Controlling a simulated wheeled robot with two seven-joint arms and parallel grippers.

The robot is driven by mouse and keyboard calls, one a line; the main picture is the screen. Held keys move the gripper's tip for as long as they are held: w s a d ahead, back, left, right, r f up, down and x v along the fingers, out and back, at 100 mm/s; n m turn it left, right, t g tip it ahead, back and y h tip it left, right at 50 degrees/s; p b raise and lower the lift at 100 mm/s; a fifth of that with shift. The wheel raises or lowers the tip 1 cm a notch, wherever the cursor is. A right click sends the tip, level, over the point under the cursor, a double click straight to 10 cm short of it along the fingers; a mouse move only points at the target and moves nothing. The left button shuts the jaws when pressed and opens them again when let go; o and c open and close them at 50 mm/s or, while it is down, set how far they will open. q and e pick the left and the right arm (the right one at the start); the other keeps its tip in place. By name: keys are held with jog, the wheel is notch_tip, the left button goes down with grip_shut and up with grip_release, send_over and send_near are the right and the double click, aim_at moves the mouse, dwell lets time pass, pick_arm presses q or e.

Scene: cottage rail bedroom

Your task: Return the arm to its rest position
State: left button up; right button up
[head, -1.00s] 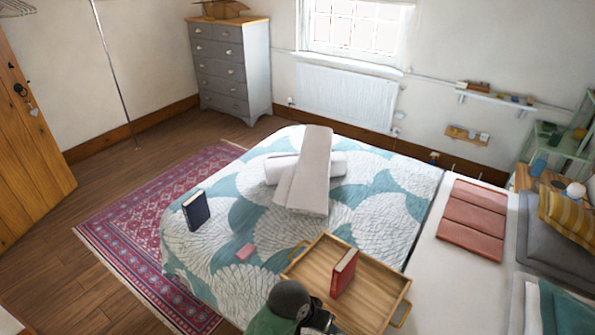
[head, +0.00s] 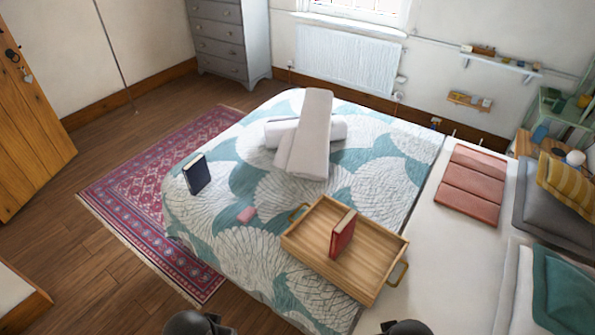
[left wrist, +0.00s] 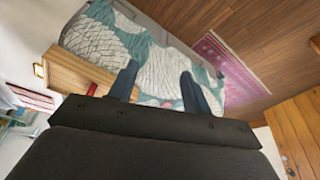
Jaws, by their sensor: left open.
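My left gripper (left wrist: 159,84) shows in the left wrist view with its two dark fingers apart and nothing between them. The bed's quilt lies beyond the fingers, which do not appear to touch anything. In the head view only dark rounded parts of my arms show at the bottom edge, and neither gripper can be seen there. My right gripper is out of view.
On the bed (head: 257,252) are a wooden tray (head: 378,286) with a red book (head: 342,237), a dark blue book (head: 197,175), a pink block (head: 246,214) and white towels (head: 308,140). A patterned rug (head: 135,188) and bare floor lie left.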

pick_arm(q)
notch_tip(320, 180, down, 32)
jog(key=a+g+b, duration=0.1)
jog(key=b, duration=0.7)
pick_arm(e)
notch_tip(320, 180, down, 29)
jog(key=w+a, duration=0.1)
pick_arm(q)
jog(key=s+f+b, duration=0.3)
jog(key=s+f, duration=0.1)
jog(key=f, duration=1.1)
jog(key=s+f+b, duration=0.3)
jog(key=s+f, duration=0.1)
jog(key=f, duration=1.1)
jog(key=shift+d+g, duration=0.15)
jog(key=shift+g, duration=0.25)
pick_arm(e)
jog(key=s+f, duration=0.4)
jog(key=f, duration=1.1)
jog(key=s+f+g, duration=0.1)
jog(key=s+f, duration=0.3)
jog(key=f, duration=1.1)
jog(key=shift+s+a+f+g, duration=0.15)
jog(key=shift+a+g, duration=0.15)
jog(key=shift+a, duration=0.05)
